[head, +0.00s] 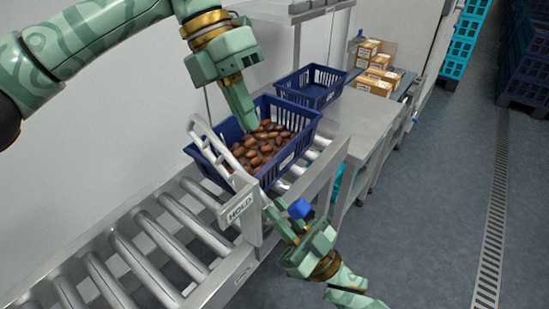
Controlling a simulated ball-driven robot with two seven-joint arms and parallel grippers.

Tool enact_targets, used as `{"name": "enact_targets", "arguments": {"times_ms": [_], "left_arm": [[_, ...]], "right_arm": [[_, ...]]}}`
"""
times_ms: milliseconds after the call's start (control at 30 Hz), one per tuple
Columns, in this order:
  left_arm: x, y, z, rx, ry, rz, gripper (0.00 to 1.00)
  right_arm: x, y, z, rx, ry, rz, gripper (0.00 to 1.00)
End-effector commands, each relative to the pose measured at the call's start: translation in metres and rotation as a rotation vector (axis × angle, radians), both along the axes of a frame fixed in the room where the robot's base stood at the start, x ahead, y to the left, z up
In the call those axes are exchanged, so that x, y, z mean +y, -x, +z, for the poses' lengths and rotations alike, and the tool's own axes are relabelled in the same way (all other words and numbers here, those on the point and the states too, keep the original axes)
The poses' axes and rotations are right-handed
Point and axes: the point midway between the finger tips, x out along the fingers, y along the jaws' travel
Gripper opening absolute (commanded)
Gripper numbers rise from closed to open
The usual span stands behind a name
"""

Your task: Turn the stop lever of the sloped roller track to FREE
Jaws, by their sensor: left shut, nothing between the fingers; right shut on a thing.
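The sloped roller track (165,235) runs from the lower left up to a blue crate (290,158) filled with brown dates (262,148). A pale barred stop gate (213,155) stands across the track against the crate's near side. A plate reading HOLD (239,207) is on the track's side rail. The stop lever, with a blue knob (299,208), sits just right of the plate. My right gripper (280,219) is shut on the lever beside the knob; its fingers partly hide the lever. My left gripper (249,127) is shut and empty, above the dates.
An empty blue crate (309,88) stands behind on a steel table (362,118). Several cardboard boxes (378,67) sit beyond it. Teal crates (462,45) and dark blue crates (527,62) are stacked at the back right. The floor (430,200) at right is clear, with a drain grate (493,215).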

Motion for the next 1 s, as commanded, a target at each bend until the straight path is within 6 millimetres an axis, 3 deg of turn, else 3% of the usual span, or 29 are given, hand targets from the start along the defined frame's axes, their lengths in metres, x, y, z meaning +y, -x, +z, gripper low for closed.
{"name": "enact_targets", "arguments": {"times_ms": [500,700,1000], "left_arm": [[-0.037,0.028,-0.086,0.004,0.002,-0.005,0.0],[-0.056,0.041,-0.102,0.002,0.002,-0.004,0.0],[-0.063,0.046,-0.108,0.001,0.002,-0.001,0.0]], "right_arm": [[0.0,0.0,-0.002,0.003,0.005,-0.001,0.0],[0.0,0.0,-0.002,0.003,0.005,-0.001,0.0],[0.0,0.0,-0.002,0.003,0.004,-0.001,0.0]]}}
